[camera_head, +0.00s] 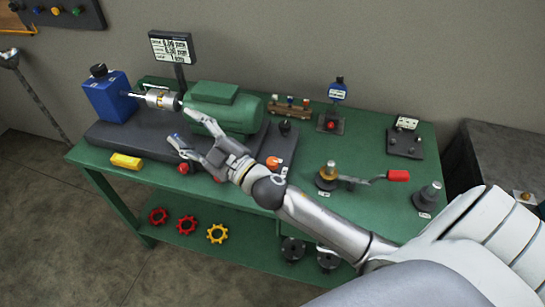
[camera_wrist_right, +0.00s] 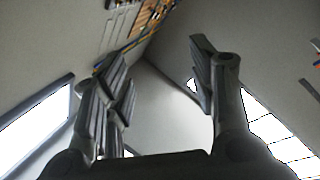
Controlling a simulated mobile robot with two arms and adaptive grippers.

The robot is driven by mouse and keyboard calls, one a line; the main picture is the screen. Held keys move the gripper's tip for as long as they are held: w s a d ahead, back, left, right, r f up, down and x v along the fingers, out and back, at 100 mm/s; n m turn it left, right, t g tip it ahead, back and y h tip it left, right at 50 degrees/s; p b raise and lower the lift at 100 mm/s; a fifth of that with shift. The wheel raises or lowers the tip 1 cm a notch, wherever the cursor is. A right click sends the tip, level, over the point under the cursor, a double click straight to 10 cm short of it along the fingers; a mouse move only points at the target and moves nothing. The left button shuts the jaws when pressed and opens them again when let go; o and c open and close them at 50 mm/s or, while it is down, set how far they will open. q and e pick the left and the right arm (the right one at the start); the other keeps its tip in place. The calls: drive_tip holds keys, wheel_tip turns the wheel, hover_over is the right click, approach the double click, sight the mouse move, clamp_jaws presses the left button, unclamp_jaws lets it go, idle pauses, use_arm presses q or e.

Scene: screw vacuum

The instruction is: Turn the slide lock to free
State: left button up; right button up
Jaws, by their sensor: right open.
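I cannot tell for sure which part is the slide lock. A green motor-like pump body (camera_head: 225,108) lies on a dark base (camera_head: 108,134) on the green table. A metal shaft coupling (camera_head: 160,98) joins it to a blue box (camera_head: 108,97) with a black knob. My right gripper (camera_head: 180,128) is open and empty, in front of the pump body and coupling, and hides part of the base. In the right wrist view my right gripper (camera_wrist_right: 158,75) has its fingers wide apart with only wall and ceiling between them. My left gripper is not in view.
Red handwheels (camera_head: 158,216) and a yellow one (camera_head: 217,233) lie on the lower shelf.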

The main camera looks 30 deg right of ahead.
drive_tip(key=s+a+r+n+g+y, duration=0.1)
drive_tip(key=a+r+n+g+y, duration=0.35)
drive_tip(key=a+n+y, duration=0.45)
drive_tip(key=n+g+h, duration=0.8)
drive_tip(key=g+h, duration=0.7)
drive_tip(key=h, duration=0.1)
approach(273, 160)
drive_tip(key=f+p, duration=0.1)
drive_tip(key=f, duration=0.3)
drive_tip(key=f+p, duration=0.2)
drive_tip(key=f, duration=0.3)
drive_tip(key=shift+s+a, duration=0.15)
drive_tip(key=shift+a, duration=0.05)
drive_tip(key=shift+c, duration=0.3)
